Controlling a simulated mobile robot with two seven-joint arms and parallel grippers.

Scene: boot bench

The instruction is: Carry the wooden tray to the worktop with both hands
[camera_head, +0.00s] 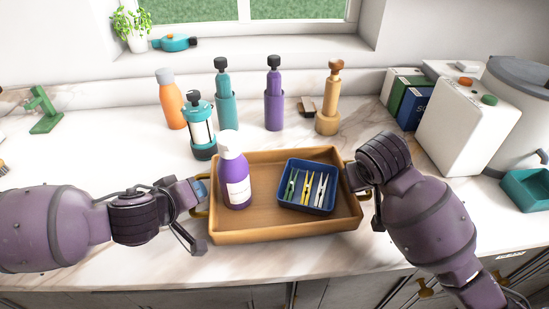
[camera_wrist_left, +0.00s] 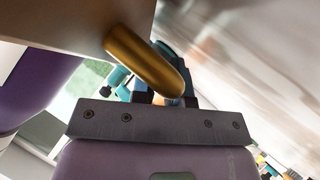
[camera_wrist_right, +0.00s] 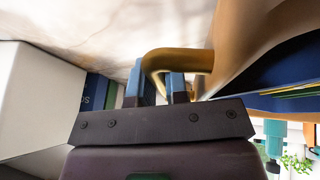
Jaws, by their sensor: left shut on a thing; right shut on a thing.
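The wooden tray (camera_head: 290,232) is level over the front of the pale marble worktop (camera_head: 110,150); I cannot tell whether it touches it. It carries a purple bottle with a white cap (camera_head: 236,180) on the left and a blue basket (camera_head: 306,205) of clothes pegs on the right. My left gripper (camera_head: 201,189) is shut on the tray's left brass handle, seen close in the left wrist view (camera_wrist_left: 145,62). My right gripper (camera_head: 354,180) is shut on the right handle, seen in the right wrist view (camera_wrist_right: 175,59); in the head view my wrist partly hides it.
Behind the tray stand a teal lantern-like bottle (camera_head: 202,132), an orange bottle (camera_head: 171,100), and teal (camera_head: 227,108), purple (camera_head: 273,105) and tan (camera_head: 327,112) bottles. White boxes (camera_head: 465,115) stand at right. The worktop left of the tray is mostly clear.

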